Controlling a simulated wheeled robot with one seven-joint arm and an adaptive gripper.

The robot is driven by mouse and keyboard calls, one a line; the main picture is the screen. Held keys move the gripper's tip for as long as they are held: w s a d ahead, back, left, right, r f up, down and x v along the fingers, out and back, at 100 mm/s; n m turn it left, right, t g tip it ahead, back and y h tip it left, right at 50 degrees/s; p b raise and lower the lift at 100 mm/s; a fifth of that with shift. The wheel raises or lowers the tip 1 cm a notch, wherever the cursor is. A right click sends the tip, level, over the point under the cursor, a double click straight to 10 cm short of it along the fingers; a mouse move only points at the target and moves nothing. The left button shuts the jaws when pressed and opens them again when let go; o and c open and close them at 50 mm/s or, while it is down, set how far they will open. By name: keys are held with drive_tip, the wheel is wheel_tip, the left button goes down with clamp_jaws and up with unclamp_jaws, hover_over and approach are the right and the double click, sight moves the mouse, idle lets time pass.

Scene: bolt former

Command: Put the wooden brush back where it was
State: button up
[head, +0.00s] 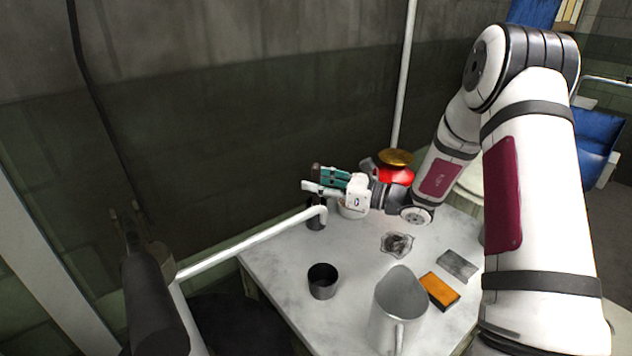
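My gripper (322,180) is over the far left part of the grey table (275,262), pointing left, above a dark cup (315,218). Teal and white parts show at its fingers, with a small dark shape at the tips. I cannot tell whether this shape is a held thing or part of the fingers. An orange-brown block with dark sides (439,290) lies near the right edge of the table, apart from the gripper. It may be the wooden brush, but its bristles cannot be made out.
A metal pitcher (397,308) stands left of the block, and a grey block (457,264) lies behind it. A dark cup (323,281) and a glassy dish (397,244) stand nearby. A red pot (396,172) is behind the gripper. A white pipe (250,240) crosses at left.

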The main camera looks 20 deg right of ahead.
drive_tip(key=v, duration=1.1)
drive_tip(key=shift+s+d, duration=0.15)
drive_tip(key=shift+d, duration=0.05)
drive_tip(key=shift+f, duration=0.1)
